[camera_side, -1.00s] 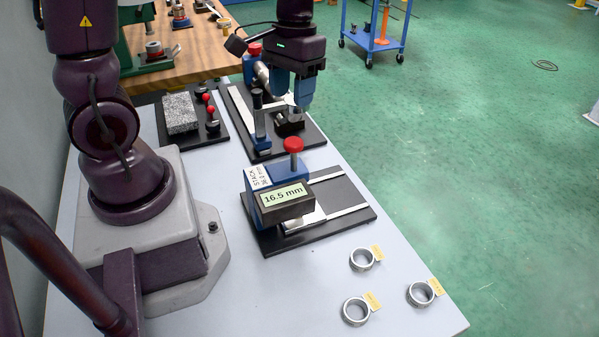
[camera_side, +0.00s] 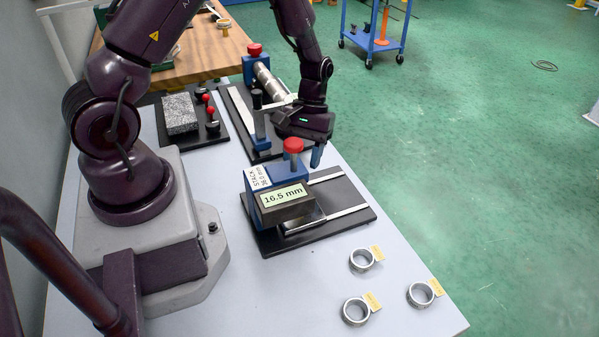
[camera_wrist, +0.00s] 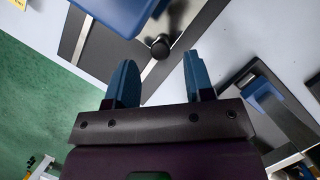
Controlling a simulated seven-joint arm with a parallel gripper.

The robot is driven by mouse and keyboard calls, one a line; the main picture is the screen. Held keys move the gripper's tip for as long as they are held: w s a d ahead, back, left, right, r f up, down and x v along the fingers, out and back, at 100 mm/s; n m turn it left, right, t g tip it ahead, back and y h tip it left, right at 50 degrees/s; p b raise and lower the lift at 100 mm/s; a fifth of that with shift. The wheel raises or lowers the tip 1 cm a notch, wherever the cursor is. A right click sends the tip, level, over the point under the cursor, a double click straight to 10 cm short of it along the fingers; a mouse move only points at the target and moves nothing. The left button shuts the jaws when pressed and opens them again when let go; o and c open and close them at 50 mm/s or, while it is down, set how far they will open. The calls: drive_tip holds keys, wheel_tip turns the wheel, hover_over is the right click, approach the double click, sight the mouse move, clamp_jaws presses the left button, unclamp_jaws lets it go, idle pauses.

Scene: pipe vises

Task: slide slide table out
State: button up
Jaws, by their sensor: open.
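The front vise (camera_side: 283,203) is a blue block with a 16.5 mm display and a red-topped knob (camera_side: 293,146), on a black base plate. Its slide (camera_side: 335,192) is a dark grey plate area between pale rails, right of the block. In the wrist view the dark slide area (camera_wrist: 118,50) shows beside a pale rail, with a round black knob (camera_wrist: 160,47) close by. My gripper (camera_side: 307,162) is tilted above the far side of this vise. In the wrist view its blue fingers (camera_wrist: 160,64) are apart and empty, with the black knob appearing between and beyond them. Contact cannot be told.
A second vise (camera_side: 256,140) with a metal cylinder stands behind, near my wrist. A granite block (camera_side: 180,113) and red-tipped posts (camera_side: 209,110) sit on a plate at left. Several tagged metal rings (camera_side: 362,259) lie in front. The table's right front is otherwise clear.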

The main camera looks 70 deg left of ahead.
drive_tip(key=shift+x, duration=2.15)
drive_tip(key=shift+c, duration=0.4)
clamp_jaws()
